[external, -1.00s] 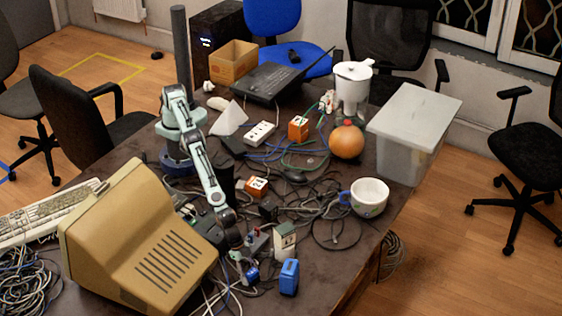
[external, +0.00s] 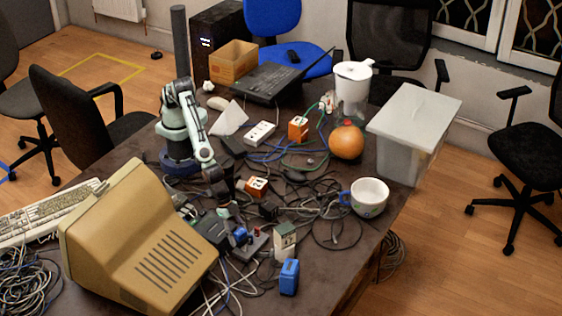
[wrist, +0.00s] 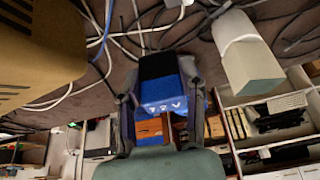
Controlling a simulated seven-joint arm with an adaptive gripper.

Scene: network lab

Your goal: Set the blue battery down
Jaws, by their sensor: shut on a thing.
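The blue battery, black at one end and lettered "12V", is between my fingers in the wrist view (wrist: 165,93). In the external view the blue battery (external: 240,237) shows small at the end of my arm, right of the beige monitor. My gripper (external: 236,230) is shut on it, with one finger on each side in the wrist view (wrist: 158,88). I cannot tell whether the battery touches the things below it. A separate blue box (external: 289,277) stands upright near the table's front edge.
The beige monitor (external: 140,240) stands close on the left. A pale box (external: 285,241), also in the wrist view (wrist: 248,62), stands to the right. Cables and small devices clutter the table around my gripper.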

